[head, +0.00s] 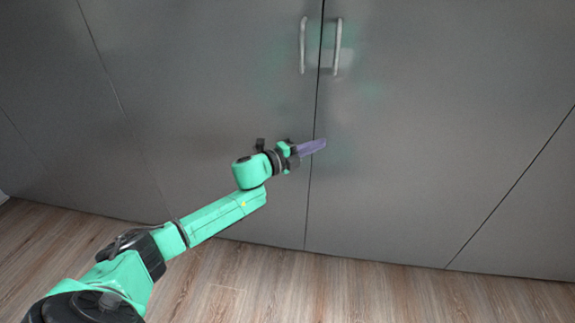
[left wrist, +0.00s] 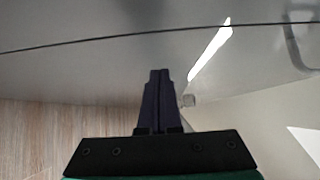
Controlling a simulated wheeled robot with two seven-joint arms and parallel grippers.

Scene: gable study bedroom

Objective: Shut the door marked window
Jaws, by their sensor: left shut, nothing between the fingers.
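Two grey doors, a left one (head: 215,80) and a right one (head: 420,130), meet at a narrow dark seam in the head view. Both look about flush. I see no "window" marking, so I cannot tell which door is meant. A left handle (head: 303,45) and a right handle (head: 338,47) stand either side of the seam, above my gripper. My left gripper (head: 324,143) is shut and empty, its purple fingers across the seam at the right door's edge. Contact is unclear. The left wrist view shows the shut fingers (left wrist: 160,73) below the seam. My right gripper is out of view.
More grey panels continue at both sides, divided by thin seams. The wooden floor (head: 330,285) in front of the doors is clear. A curved handle (left wrist: 293,48) shows at the right of the left wrist view.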

